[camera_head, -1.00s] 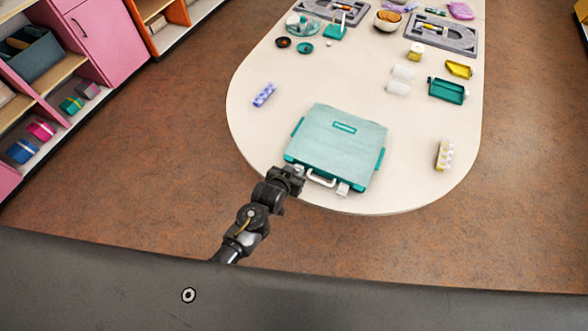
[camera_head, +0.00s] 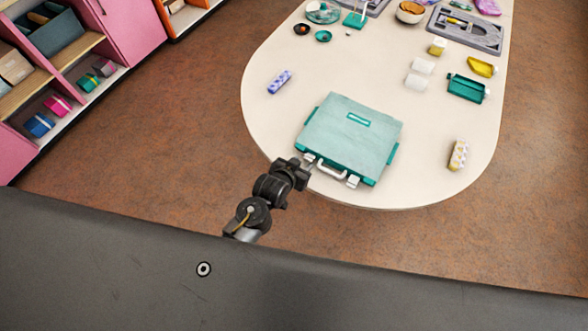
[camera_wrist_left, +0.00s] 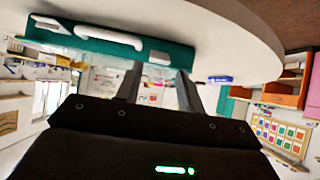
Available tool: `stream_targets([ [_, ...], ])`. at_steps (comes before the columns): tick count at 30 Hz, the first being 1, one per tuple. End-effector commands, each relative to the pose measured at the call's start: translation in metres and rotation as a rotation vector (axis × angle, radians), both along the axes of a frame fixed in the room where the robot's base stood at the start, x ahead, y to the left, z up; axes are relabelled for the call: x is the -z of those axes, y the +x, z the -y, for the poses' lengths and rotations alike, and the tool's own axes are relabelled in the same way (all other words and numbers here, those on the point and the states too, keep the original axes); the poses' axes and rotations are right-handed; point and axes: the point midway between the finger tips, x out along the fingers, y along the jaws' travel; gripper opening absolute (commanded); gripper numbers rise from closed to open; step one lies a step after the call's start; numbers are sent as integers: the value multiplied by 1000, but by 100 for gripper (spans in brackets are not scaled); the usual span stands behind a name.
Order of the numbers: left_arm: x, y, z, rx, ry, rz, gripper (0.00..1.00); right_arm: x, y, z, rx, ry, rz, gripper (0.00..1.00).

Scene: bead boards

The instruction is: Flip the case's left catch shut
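The closed teal case (camera_head: 350,135) lies on the table with its white handle (camera_head: 331,171) facing me. Its left catch (camera_head: 309,158) is a small white tab just beyond my gripper; the right catch (camera_head: 352,181) sits past the handle. My left gripper (camera_head: 302,166) is at the case's front left corner, apart from the case as far as I see. In the left wrist view its two fingers (camera_wrist_left: 158,80) are spread and empty, with the left catch (camera_wrist_left: 159,58) above and between them. I cannot tell the catch's exact angle. My right gripper is not in view.
The pale table (camera_head: 265,110) has a rounded near edge just in front of the case. A purple patterned piece (camera_head: 279,82) lies left of the case and a patterned block (camera_head: 458,155) right of it. Trays and containers stand farther back.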

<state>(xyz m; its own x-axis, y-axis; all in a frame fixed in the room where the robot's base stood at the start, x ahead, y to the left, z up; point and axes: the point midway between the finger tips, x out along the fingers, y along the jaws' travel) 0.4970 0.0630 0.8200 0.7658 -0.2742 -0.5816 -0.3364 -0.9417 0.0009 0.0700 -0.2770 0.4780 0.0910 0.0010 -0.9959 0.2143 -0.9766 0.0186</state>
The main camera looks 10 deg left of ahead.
Motion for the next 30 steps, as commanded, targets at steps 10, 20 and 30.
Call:
stream_targets([
  [10, -33, -45, -16, 1, 0, 0, 38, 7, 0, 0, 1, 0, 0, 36],
  [20, -40, -54, -19, 2, 1, -1, 38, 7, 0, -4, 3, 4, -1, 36],
  [30, 28, -66, -32, -7, 47, -85, 32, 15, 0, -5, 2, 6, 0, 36],
])
